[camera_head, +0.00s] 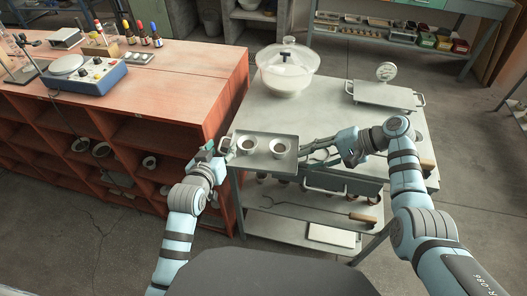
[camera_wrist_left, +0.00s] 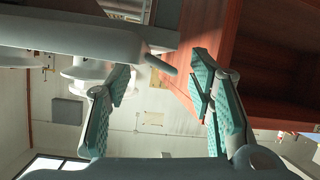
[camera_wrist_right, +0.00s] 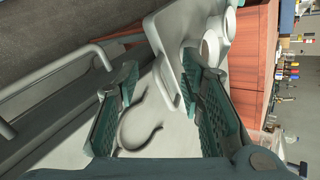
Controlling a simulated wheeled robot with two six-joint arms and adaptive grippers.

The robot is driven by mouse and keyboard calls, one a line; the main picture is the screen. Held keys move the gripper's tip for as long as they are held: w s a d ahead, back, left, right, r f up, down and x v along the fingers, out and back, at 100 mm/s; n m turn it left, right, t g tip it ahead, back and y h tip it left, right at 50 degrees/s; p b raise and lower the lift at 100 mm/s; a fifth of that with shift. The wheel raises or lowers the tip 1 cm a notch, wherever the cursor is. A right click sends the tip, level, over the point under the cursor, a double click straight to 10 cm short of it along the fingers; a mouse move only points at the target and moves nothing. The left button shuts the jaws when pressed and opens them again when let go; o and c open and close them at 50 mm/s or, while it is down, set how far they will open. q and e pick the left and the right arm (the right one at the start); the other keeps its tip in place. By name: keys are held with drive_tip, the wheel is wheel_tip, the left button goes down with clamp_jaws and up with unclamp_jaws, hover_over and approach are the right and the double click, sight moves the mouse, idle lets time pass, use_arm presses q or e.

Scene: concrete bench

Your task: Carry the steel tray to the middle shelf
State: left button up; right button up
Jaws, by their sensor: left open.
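The steel tray (camera_head: 267,161) with two dark-filled white cups (camera_head: 248,144) (camera_head: 279,147) is at the cart's near left corner; I cannot tell whether it rests or hangs clear. My left gripper (camera_head: 217,150) is open at the tray's left end. It also shows open in the left wrist view (camera_wrist_left: 163,95). My right gripper (camera_head: 314,152) is at the tray's right end. In the right wrist view its fingers (camera_wrist_right: 158,100) are apart, with the tray (camera_wrist_right: 168,42) just beyond them.
The grey cart (camera_head: 325,105) carries a lidded glass bowl (camera_head: 287,70) and a scale-like device (camera_head: 385,90). A blue instrument (camera_head: 84,75) and bottles (camera_head: 142,32) stand on the red unit. The floor at front left is clear.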

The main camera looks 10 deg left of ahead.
use_arm(q)
drive_tip(key=shift+w+f, duration=0.15)
drive_tip(key=shift+w, duration=0.25)
use_arm(e)
drive_tip(key=shift+a+f, duration=0.3)
drive_tip(key=shift+a, duration=0.05)
use_arm(q)
drive_tip(key=shift+c, duration=0.4)
use_arm(e)
drive_tip(key=shift+c, duration=0.4)
use_arm(q)
drive_tip(key=c, duration=0.6)
use_arm(e)
drive_tip(key=c, duration=0.6)
use_arm(q)
clamp_jaws()
use_arm(e)
clamp_jaws()
